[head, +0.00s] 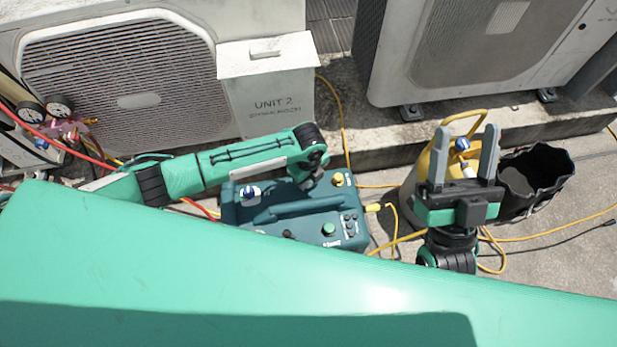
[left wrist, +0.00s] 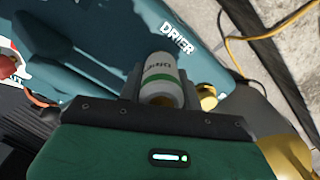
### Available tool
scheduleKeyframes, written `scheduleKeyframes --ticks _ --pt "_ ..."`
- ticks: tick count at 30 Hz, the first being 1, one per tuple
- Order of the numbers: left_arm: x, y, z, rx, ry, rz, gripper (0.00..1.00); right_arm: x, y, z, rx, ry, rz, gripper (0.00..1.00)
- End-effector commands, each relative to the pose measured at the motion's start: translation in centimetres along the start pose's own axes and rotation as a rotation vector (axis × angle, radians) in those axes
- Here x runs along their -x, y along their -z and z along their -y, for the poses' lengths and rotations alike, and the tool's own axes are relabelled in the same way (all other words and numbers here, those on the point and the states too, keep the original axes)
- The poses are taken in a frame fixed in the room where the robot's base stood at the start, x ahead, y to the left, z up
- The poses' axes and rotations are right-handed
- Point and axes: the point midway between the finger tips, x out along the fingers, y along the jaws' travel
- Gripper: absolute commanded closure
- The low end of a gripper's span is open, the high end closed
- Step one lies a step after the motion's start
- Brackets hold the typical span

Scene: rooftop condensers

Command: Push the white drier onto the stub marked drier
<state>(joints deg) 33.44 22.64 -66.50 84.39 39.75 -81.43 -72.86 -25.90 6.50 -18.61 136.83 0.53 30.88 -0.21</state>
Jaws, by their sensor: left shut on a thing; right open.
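The white drier (left wrist: 160,82), a small cylinder with a green band, is in the jaws of my left gripper (head: 313,181). In the left wrist view it is beside the lettering DRIER (left wrist: 178,36) on the teal machine (head: 272,232). Its far end points toward the machine; the stub under it is hidden, and I cannot tell whether they touch. In the head view the gripper is over the machine's back edge and the drier is not distinguishable. My right gripper (head: 463,158) is open, its fingers apart in front of the yellow cylinder.
A brass fitting (left wrist: 207,97) is close beside the drier. The yellow cylinder (head: 412,195) and a black bucket (head: 536,175) stand at right. Yellow cables cross the floor. Condensers stand behind.

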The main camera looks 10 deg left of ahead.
Motion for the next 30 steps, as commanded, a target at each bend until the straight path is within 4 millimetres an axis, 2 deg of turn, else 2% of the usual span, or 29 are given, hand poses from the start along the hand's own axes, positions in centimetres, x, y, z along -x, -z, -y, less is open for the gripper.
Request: scheduleKeyframes --ticks 25,26,29,30 --pt "-0.83 0.01 0.01 0.000 0.001 0.000 0.93 0.09 -0.07 -0.04 0.000 -0.002 0.001 0.44" --pt "-0.84 0.01 0.01 0.000 0.000 0.000 0.60 0.09 -0.07 -0.04 0.000 -0.002 0.001 0.44" --pt "-0.84 0.01 0.01 0.000 0.000 0.000 0.40 0.09 -0.08 -0.04 0.000 -0.002 0.001 0.44" --pt "-0.84 0.01 0.00 0.000 0.000 0.000 0.40 0.09 -0.08 -0.04 0.000 -0.002 0.001 0.44"
